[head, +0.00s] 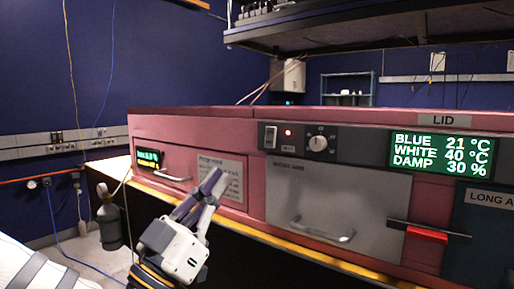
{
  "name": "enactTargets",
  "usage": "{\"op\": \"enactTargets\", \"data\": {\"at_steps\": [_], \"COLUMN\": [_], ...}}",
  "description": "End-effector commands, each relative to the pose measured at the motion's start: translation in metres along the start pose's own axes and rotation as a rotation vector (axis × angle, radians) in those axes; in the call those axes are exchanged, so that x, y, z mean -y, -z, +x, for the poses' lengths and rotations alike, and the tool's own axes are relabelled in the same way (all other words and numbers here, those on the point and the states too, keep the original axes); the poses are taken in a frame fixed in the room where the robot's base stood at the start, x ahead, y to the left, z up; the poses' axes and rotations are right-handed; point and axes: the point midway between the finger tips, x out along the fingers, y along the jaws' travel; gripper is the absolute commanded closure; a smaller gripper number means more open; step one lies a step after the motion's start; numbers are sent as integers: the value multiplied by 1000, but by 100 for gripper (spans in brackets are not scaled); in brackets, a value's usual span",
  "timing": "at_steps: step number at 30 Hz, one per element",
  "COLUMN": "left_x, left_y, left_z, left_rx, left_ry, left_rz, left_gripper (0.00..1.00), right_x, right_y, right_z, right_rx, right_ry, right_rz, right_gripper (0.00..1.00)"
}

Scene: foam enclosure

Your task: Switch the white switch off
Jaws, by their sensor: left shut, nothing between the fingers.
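A small white rocker switch (271,137) sits at the left end of the dark control strip on the front of the pink enclosure (190,127). My left gripper (216,181) is shut and empty. It appears below and left of the switch, in front of a printed notice (233,172) that it partly covers. It looks apart from the switch. Which way the rocker is tipped is too small to tell. My right gripper is not in view.
A round white knob (318,143) and a green display (441,154) lie right of the switch. A grey door with a handle (322,229) is below. A red-handled latch (427,235) sits at its right. A shelf (350,22) hangs above.

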Motion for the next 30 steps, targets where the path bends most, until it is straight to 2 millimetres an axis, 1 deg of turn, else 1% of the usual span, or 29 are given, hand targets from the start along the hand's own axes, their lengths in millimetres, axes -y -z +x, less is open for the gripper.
{"op": "enactTargets", "data": {"at_steps": [3, 13, 15, 19, 24, 30], "left_x": [-1, -1, -1, 0, -1, -1], "left_y": [3, 2, -12, -24, -28, -28], "left_z": [23, 94, 101, 113, 120, 121], "left_rx": [-5, -2, 3, 4, 1, 1], "left_ry": [-2, -2, 0, 1, 0, -1], "left_rz": [2, 0, -2, -2, -2, -1], "left_gripper": [100, 100, 100, 100, 100, 100], "right_x": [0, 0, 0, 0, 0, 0], "right_y": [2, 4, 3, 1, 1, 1], "right_z": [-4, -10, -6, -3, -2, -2], "right_rx": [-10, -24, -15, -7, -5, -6], "right_ry": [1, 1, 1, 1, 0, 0], "right_rz": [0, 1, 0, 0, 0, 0], "right_gripper": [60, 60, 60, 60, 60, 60]}}
